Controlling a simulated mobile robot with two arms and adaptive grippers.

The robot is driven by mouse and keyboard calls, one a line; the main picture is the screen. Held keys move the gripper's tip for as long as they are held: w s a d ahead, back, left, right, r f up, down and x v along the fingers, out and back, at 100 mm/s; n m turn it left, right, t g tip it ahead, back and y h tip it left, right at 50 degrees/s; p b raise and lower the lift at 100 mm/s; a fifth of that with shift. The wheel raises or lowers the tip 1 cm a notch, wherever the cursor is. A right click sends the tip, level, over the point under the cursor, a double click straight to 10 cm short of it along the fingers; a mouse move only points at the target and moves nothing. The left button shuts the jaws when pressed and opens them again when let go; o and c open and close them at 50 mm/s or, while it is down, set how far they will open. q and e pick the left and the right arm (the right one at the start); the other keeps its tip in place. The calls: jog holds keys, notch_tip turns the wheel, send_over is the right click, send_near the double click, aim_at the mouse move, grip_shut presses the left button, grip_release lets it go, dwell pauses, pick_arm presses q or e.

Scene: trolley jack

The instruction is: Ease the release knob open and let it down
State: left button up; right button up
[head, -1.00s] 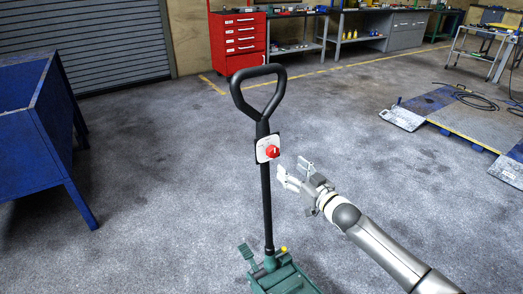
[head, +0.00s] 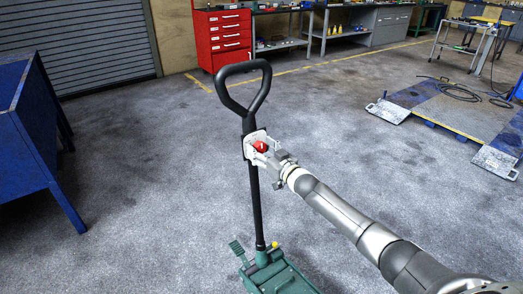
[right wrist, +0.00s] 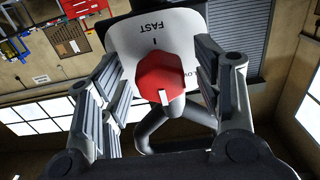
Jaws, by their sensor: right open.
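The trolley jack's green body (head: 278,276) stands on the floor at the bottom of the head view. Its black handle (head: 256,200) rises upright to a loop grip. A white plate (right wrist: 190,25) on the handle carries the red release knob (head: 260,145). In the right wrist view the red knob (right wrist: 163,72) sits under the word FAST, with a white mark on its lower edge; another label is partly hidden. My right gripper (head: 262,151) is open at the knob, its fingers (right wrist: 157,80) on either side of it. I cannot tell whether they touch it. My left gripper is out of view.
A blue metal bench (head: 30,130) stands at the left. A low platform with ramps (head: 440,110) lies at the right, with a black hose on it. A red drawer cabinet (head: 222,40) and workbenches line the back wall. The floor around the jack is clear.

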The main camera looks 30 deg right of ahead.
jog(key=c, duration=1)
